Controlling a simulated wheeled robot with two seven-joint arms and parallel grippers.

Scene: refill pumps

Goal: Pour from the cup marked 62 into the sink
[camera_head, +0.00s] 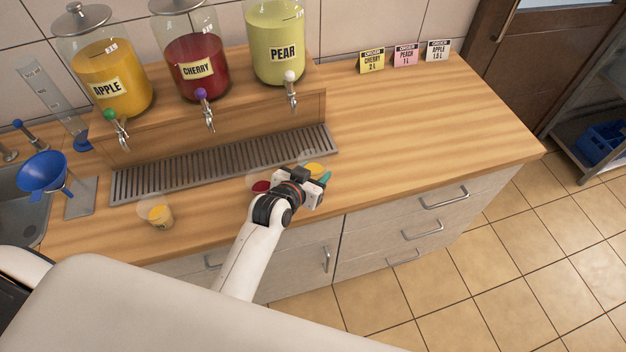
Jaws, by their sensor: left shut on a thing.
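Three small clear cups stand along the front of the wooden counter. One cup with orange-yellow liquid (160,216) is at the left. One with red liquid (261,186) is just left of my left gripper (319,178). A third cup with yellow liquid (315,168) is at the gripper's jaws, partly hidden by them. My left gripper is shut on this third cup. No number is readable on any cup, so I cannot tell which is marked 62. The metal sink (30,228) is at the far left edge. My right gripper is not in view.
Apple (121,99), cherry (197,84) and pear (276,62) dispensers stand on a wooden riser behind a metal drip grate (225,164). A blue funnel (42,172) is by the sink. Three order cards (405,55) stand at the back. The counter's right side is clear.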

